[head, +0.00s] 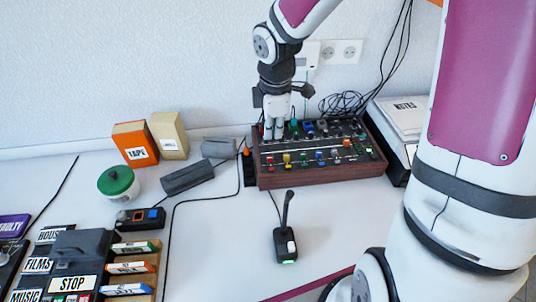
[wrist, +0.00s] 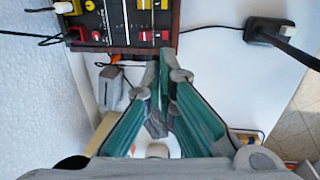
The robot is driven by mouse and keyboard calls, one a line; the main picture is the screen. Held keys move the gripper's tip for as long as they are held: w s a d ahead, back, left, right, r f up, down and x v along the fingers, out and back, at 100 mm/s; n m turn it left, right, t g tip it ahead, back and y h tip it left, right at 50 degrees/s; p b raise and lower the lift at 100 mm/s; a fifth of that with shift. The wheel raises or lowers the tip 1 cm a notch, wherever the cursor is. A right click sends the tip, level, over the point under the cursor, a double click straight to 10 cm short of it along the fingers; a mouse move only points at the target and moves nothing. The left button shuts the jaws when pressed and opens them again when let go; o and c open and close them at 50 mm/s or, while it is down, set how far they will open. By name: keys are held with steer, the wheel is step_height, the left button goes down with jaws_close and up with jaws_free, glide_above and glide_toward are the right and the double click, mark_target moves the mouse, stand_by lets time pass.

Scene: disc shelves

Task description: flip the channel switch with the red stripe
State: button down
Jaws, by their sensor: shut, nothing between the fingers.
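The mixer (head: 320,175) is a dark box with wooden sides and rows of coloured caps and switches. It also shows at the top of the wrist view (wrist: 120,50). A red cap (head: 270,160) is at the left end of its front row; a red piece (wrist: 140,36) shows near the mixer's edge in the wrist view. I cannot tell which switch carries a red stripe, or its position. My gripper (head: 275,136) points down at the mixer's left end, shut and empty. In the wrist view its fingertips (wrist: 166,58) meet by the mixer's edge. Contact is unclear.
A grey box (head: 188,177), a green-lidded jar (head: 118,182) and a TAPE box (head: 136,143) stand to the left. Black cables lie behind the mixer. A NOTES pad (head: 403,115) is at right. Bare desk lies around the microphone.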

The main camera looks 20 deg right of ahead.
mark_target(271, 165)
steer(key=shift+f, duration=0.15)
steer(key=f+b, duration=0.1)
steer(key=f, duration=0.3)
steer(key=w+f+b, duration=0.1)
steer(key=f, duration=0.4)
steer(key=w+f+b, duration=0.1)
steer(key=f, duration=0.3)
steer(key=shift+d+f+b, duration=0.15)
steer(key=shift+f+b, duration=0.2)
steer(key=shift+p, duration=0.45)
steer(key=shift+w+f+g+p, duration=0.1)
steer(key=shift+f+g+p, duration=0.15)
steer(key=shift+g+p, duration=0.55)
steer(key=shift+w+d+f, duration=0.1)
steer(key=shift+w+f, duration=0.15)
